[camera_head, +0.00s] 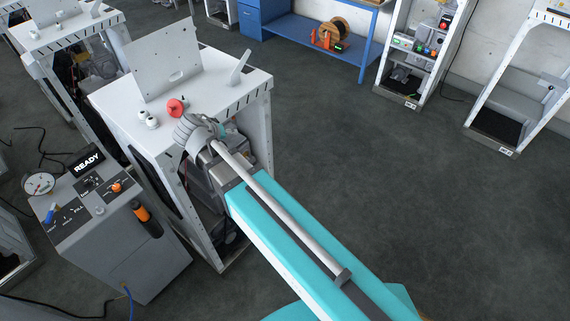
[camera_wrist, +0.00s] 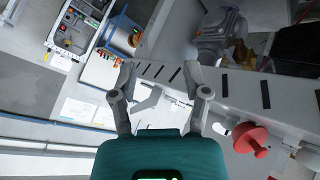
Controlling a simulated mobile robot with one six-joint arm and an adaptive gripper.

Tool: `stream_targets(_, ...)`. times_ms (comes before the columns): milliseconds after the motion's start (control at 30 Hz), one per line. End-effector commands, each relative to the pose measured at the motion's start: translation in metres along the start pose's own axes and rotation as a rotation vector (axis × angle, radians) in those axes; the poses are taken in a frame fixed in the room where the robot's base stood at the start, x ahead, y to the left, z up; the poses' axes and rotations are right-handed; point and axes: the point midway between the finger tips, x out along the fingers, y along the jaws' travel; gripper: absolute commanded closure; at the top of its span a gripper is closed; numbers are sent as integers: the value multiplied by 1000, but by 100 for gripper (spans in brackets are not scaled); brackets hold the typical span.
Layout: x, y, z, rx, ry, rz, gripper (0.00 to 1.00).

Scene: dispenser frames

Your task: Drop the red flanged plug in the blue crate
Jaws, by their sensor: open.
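The red flanged plug (camera_head: 177,107) sits on the white top of a dispenser frame (camera_head: 212,84). It also shows at the lower right of the wrist view (camera_wrist: 250,138), with a round flange and a small knob. My gripper is at the frame's near edge in the head view, where my wrist partly hides it. In the wrist view my gripper (camera_wrist: 160,82) has its two fingers apart with nothing between them, and the plug is off to the right of them. I see no blue crate in either view.
White knob-like parts (camera_head: 149,120) stand close to the plug. An upright white panel (camera_head: 164,60) and a small tilted plate (camera_head: 238,67) rise from the same top. A grey console (camera_head: 118,240) stands at left. A blue workbench (camera_head: 318,37) is at the back; open floor lies at right.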

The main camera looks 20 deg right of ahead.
Motion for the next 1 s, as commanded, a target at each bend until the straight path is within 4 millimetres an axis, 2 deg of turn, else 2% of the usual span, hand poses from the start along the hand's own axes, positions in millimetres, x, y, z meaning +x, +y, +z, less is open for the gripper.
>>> stream_targets(33, 8, 15, 11, 1, -50, -8, 39)
stream_targets(200, 29, 50, 43, -11, -210, -66, 39)
stream_targets(500, 45, 100, 99, -27, -447, -234, 39)
stream_targets(700, 45, 122, 129, -33, -551, -373, 39)
stream_targets(1000, 41, 134, 145, -39, -602, -479, 39)
